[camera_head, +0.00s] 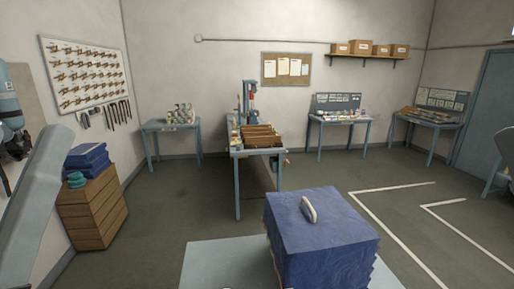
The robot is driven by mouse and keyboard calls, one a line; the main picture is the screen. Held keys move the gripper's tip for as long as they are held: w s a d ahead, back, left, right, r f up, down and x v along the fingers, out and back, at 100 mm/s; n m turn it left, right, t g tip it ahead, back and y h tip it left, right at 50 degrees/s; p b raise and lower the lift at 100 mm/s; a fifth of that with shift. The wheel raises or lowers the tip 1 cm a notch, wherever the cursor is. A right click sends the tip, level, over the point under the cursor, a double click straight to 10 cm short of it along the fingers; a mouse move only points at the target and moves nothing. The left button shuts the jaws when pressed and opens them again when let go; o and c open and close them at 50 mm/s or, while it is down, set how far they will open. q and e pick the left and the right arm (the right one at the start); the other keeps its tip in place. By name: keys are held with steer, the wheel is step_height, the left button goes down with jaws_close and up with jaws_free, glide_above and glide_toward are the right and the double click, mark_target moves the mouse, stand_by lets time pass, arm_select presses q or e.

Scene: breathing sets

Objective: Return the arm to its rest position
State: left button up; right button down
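A pale grey arm link, which looks like part of my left arm, fills the left edge of the head view. Its gripper is outside the picture. A pale shape cut off at the right edge may be part of my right arm; I cannot tell. No gripper shows, so I cannot see whether either one is open or holds anything. A stack of blue folded cloth-like pieces (325,240) with a small off-white oval piece (308,209) on top stands on a light blue-grey table (215,265) in front.
A wooden drawer chest (93,212) at the left carries a blue stack (87,157). A bench with a wooden rack (258,136) stands in the middle. Smaller tables (338,118) line the back wall. The floor (330,175) between is open, with white lines at the right.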

step_height(320, 180, up, 18)
steer(key=p, duration=1.4)
